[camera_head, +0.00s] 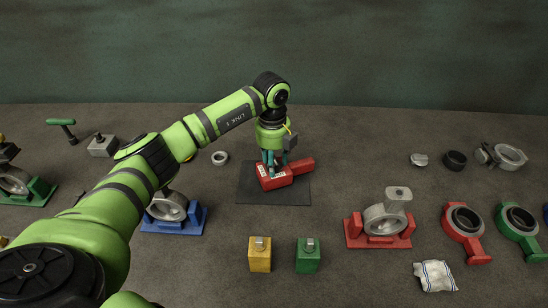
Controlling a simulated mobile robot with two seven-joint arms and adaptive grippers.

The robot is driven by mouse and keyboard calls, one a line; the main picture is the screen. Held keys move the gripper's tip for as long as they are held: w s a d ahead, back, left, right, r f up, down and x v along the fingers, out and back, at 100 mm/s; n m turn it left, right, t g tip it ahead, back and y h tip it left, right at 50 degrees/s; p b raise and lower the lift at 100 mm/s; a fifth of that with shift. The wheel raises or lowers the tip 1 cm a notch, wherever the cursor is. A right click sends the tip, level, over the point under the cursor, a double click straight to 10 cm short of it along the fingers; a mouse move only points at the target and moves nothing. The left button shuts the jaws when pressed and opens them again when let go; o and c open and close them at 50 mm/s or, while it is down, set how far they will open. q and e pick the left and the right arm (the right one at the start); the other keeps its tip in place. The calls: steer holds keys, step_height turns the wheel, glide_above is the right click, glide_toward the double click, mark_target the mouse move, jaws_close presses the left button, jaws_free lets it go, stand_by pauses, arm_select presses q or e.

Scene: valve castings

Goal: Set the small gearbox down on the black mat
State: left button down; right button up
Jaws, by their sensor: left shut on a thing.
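The small gearbox (273,181) is a red block with a pale label and a red stub reaching out to its right. My left gripper (274,162) points down from above and is shut on it. The gearbox shows over the black mat (270,199), a flat dark rectangle in the middle of the table. Whether its underside touches the mat or hangs just above it, I cannot tell. The fingers hide part of its top. My right gripper is not in view.
A yellow block (260,260) and a green block (307,262) stand in front of the mat. A valve casting on a blue base (187,225) is at left, one on a red base (360,238) at right. A grey ring (219,158) lies left of the mat.

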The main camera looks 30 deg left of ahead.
arm_select(q)
steer(key=shift+f, duration=0.25)
stand_by(0.6)
steer(key=c, duration=0.6)
jaws_free()
steer(key=shift+o, duration=0.2)
steer(key=shift+s+f, duration=0.1)
step_height(320, 180, up, 12)
steer(key=shift+s+r, duration=0.1)
steer(key=shift+r, duration=0.1)
